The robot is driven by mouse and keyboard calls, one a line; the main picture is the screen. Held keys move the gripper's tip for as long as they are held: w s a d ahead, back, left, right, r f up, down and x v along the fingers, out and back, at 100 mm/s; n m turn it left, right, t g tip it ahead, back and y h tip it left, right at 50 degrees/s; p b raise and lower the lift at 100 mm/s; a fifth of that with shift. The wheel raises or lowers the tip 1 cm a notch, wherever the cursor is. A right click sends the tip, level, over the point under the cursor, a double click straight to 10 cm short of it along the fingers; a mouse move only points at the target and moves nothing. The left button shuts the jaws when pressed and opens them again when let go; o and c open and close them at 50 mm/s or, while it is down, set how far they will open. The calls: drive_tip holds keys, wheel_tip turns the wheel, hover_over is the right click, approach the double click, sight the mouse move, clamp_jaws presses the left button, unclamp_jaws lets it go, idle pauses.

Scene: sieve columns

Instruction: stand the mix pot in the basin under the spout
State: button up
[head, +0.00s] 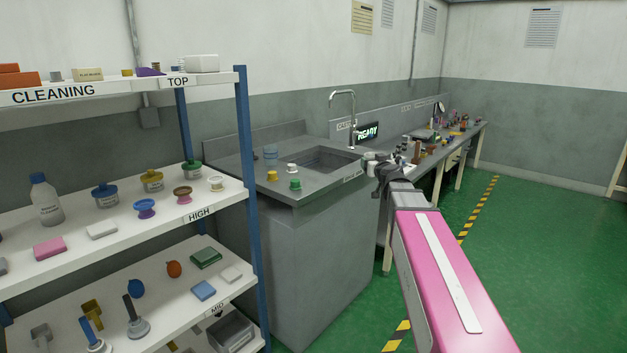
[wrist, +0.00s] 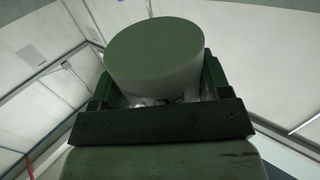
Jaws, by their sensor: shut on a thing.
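The basin (head: 322,161) is a grey rectangular sink let into the grey counter in the head view, and no pot shows in it. The spout (head: 344,93) is a curved metal tap rising behind it. My gripper (head: 376,160) is at the right of the basin, by the counter's right edge. In the wrist view, its jaws are shut on a pale cylinder (wrist: 155,55) with a flat round end towards the camera. No label shows on it, so I cannot tell for sure that it is the mix pot. My gripper hides part of the counter edge.
A clear bluish vessel (head: 270,156), a yellow piece (head: 272,176) and a green piece (head: 295,184) stand left and front of the basin. A loaded shelf rack (head: 246,180) stands at left. A crowded bench (head: 460,137) runs beyond. Green floor is open at right.

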drive_tip(key=a+f+n+y, duration=0.1)
drive_tip(key=a+f+n+g+y, duration=0.1)
drive_tip(key=y, duration=0.1)
drive_tip(key=s+a+f+n+g+y, duration=0.1)
drive_tip(key=f+y, duration=0.1)
drive_tip(key=shift+n, duration=0.4)
drive_tip(key=shift+s+a+r+n+g+y, duration=0.1)
drive_tip(key=shift+s+a+n+g+y, duration=0.5)
drive_tip(key=shift+n+g+y, duration=0.55)
drive_tip(key=shift+s+a+r+n+g+y, duration=0.15)
drive_tip(key=shift+s+a+n+g+y, duration=0.5)
drive_tip(key=shift+n+g+y, duration=0.5)
drive_tip(key=shift+s+a+r+n+g+y, duration=0.1)
drive_tip(key=shift+s+a+n+g+y, duration=0.5)
drive_tip(key=shift+n+g+y, duration=0.5)
drive_tip(key=x, duration=1.8)
drive_tip(key=shift+s+r, duration=0.15)
drive_tip(key=shift+r, duration=0.2)
drive_tip(key=shift+f, duration=0.25)
drive_tip(key=o, duration=1.3)
drive_tip(key=shift+c, duration=0.2)
drive_tip(key=shift+s, duration=0.1)
